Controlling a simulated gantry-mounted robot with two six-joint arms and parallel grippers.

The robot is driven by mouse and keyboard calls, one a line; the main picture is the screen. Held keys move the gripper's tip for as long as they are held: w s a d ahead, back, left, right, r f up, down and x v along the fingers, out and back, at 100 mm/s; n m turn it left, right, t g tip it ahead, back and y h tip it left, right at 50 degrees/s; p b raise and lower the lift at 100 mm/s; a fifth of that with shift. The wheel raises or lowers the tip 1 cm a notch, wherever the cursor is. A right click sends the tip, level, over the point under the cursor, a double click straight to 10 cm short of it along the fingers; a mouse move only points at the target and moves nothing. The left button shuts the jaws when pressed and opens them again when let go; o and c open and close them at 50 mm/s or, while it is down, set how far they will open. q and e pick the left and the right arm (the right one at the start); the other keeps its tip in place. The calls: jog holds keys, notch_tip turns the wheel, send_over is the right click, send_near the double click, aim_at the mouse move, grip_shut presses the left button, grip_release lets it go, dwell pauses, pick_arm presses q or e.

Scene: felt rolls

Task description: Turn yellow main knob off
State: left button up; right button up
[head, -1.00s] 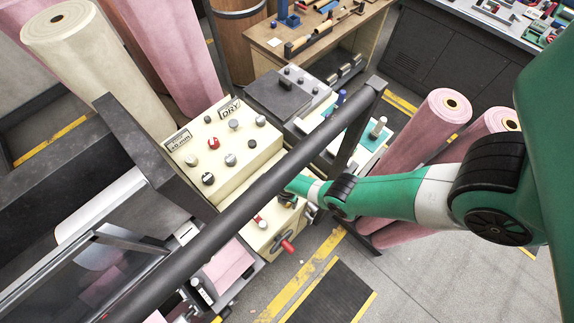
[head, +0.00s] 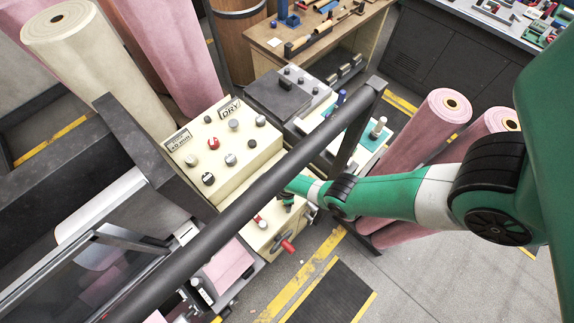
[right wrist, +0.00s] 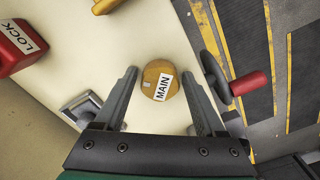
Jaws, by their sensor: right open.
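The yellow main knob (right wrist: 160,80) is round with a white label reading MAIN and sits on a cream panel (right wrist: 110,42) in the right wrist view. My right gripper (right wrist: 161,82) is open, with one finger on each side of the knob and visible gaps between fingers and knob. In the head view the right arm reaches in from the right to the cream machine; its gripper (head: 287,200) is small and partly hidden there, and the knob cannot be made out. My left gripper is not in view.
A red LOCK block (right wrist: 20,45) is at the panel's upper left. A wheel with a red handle (right wrist: 248,83) is right of the right finger. A dark bar (head: 250,190) crosses above the machine. Pink rolls (head: 440,115) stand behind my arm.

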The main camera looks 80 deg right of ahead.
jog(key=shift+m, duration=1)
jog(key=m, duration=0.2)
jog(key=shift+m, duration=0.4)
jog(key=m, duration=0.3)
jog(key=n, duration=0.6)
